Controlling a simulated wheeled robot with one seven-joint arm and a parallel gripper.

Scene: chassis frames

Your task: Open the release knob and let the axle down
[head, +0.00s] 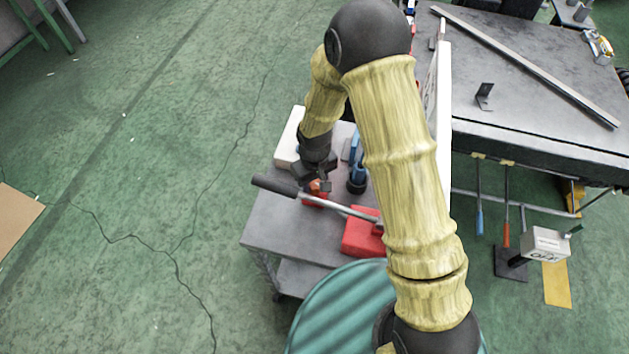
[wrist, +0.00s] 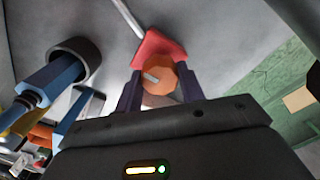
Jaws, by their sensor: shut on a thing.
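The release knob (wrist: 163,76) is orange and faceted, with a pale pointer mark, and sits against a red part (wrist: 158,44) in the wrist view. My gripper (wrist: 160,88) has a dark finger on each side of the knob and is shut on it. In the head view my gripper (head: 317,181) is low over the grey cart, and a bit of the orange knob (head: 319,187) shows at its tips. A red block (head: 360,237) stands on the cart, with a long bar ending in a black grip (head: 273,186). I cannot make out the axle.
The grey cart (head: 262,228) also holds a white box (head: 289,139) and a blue tool in a dark cup (head: 357,172), close to my gripper. A workbench (head: 500,90) with a long metal bar stands at the right.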

